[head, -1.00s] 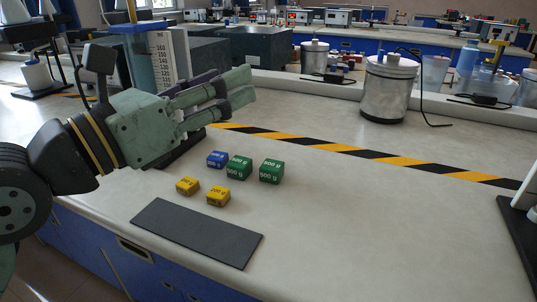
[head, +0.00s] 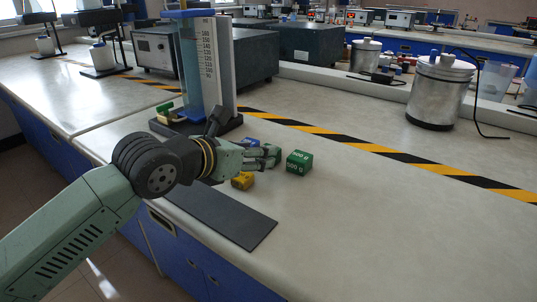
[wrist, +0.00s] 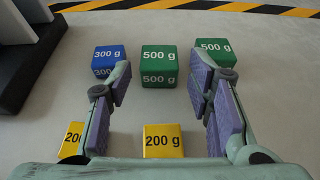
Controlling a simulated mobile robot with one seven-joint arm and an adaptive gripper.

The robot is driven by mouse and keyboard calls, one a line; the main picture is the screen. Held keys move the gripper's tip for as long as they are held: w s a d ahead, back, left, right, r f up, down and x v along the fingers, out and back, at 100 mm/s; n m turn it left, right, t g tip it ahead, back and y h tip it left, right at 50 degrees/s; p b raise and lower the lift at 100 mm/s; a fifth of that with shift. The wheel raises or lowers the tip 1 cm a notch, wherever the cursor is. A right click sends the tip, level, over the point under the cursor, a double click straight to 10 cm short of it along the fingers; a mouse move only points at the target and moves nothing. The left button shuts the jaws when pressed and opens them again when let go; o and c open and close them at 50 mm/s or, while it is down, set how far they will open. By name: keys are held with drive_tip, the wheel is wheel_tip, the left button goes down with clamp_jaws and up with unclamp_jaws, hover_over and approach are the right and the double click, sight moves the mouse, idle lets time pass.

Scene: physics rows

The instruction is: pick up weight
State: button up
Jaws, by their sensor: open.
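A blue 300 g weight (wrist: 108,56) is left of the middle green one. A yellow 200 g weight (wrist: 163,141) sits nearer, between the finger bases. Another yellow weight (wrist: 71,139) is partly hidden by the left finger.
A dark flat mat (head: 235,222) lies at the bench's front edge. A tall stand with a scale (head: 208,70) rises on a black base behind my arm. A metal pot (head: 440,92) stands at the back right. The bench right of the weights is clear.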

drive_tip(key=x, duration=0.4)
drive_tip(key=shift+w+d, duration=0.1)
drive_tip(key=shift+w, duration=0.1)
drive_tip(key=shift+c, duration=0.2)
clamp_jaws()
drive_tip(key=shift+r, duration=0.1)
